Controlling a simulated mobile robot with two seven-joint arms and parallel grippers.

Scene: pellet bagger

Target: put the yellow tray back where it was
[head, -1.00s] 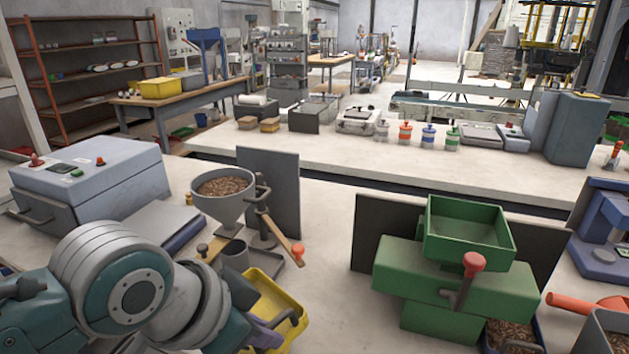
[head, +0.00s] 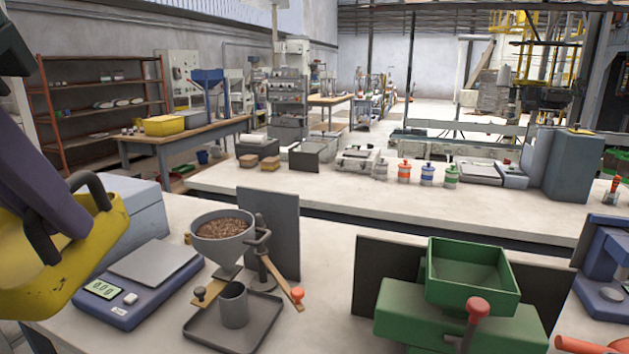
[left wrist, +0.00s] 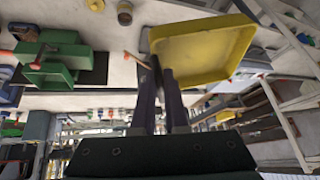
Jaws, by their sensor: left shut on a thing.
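The yellow tray (head: 60,268) is at the left edge of the head view, raised above the bench and tilted steeply, partly cut off by the frame. My left gripper (head: 72,222) is shut on it near a dark handle, its purple fingers reaching in from the upper left. In the left wrist view the tray (left wrist: 205,50) shows its inside, with no contents seen, and the gripper fingers (left wrist: 158,75) meet its near wall. My right gripper is not in view.
A blue scale (head: 130,305) reading about 0.0 g stands below and right of the tray. A pellet-filled funnel (head: 222,240) stands over a grey cup (head: 233,305) on a dark grey tray (head: 262,325). A green machine (head: 455,318) stands right. Bare bench (head: 322,300) lies between.

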